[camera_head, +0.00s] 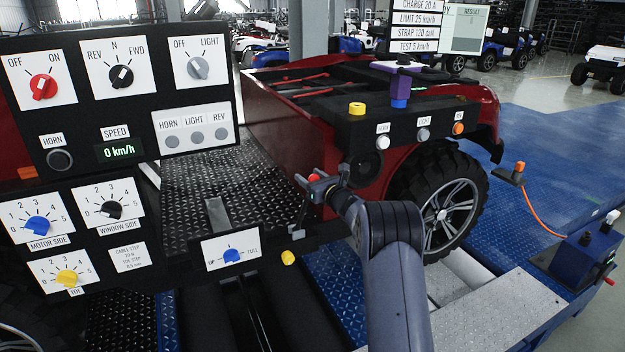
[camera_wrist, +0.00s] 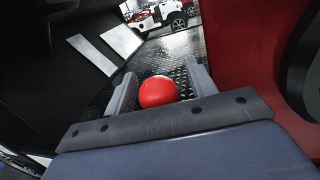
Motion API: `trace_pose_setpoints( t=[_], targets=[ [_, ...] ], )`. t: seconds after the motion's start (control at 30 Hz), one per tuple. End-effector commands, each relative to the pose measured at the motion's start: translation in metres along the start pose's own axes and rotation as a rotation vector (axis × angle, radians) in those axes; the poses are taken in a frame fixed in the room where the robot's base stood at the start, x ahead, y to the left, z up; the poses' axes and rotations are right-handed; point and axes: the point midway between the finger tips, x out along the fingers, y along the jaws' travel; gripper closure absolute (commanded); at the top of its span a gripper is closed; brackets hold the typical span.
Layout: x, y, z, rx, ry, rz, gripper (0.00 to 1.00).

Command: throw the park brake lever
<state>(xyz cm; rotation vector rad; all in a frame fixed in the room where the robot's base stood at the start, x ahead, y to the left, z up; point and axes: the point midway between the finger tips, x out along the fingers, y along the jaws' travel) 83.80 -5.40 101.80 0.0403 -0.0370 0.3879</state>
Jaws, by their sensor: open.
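A round red knob (camera_head: 313,177) shows at my gripper, beside the red vehicle; I take it for the park brake lever's knob. In the wrist view the red knob (camera_wrist: 158,92) sits between the two grey fingers of my gripper (camera_wrist: 158,78), with some room on each side. The fingers are apart and not closed on it. In the head view my gripper (camera_head: 316,188) reaches in from the right and partly covers the knob.
A black control panel (camera_head: 120,70) with dials fills the left. A small UP/FULL dial plate (camera_head: 232,248) stands below left of my gripper. The red vehicle (camera_head: 290,120) and its rear wheel (camera_head: 450,205) are close behind and right. A yellow knob (camera_head: 288,258) hangs below.

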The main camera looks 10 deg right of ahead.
Motion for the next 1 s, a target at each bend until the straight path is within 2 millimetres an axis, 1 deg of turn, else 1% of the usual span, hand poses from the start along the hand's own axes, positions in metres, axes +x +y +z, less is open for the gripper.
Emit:
trace_pose_setpoints(
  t=[0.17,0.27,0.5,0.7,0.83,1.0],
  targets=[
    [-0.01,-0.001,-0.001,0.001,0.0,0.0,0.47],
    [-0.022,-0.001,-0.001,0.0,0.0,-0.001,0.47],
    [-0.064,-0.001,-0.001,0.001,0.0,-0.003,0.47],
    [-0.094,-0.002,-0.001,0.0,0.001,-0.003,0.47],
    [-0.104,-0.001,0.0,0.0,0.0,-0.001,0.47],
    [-0.108,-0.001,-0.001,0.0,0.001,-0.001,0.47]
  ],
)
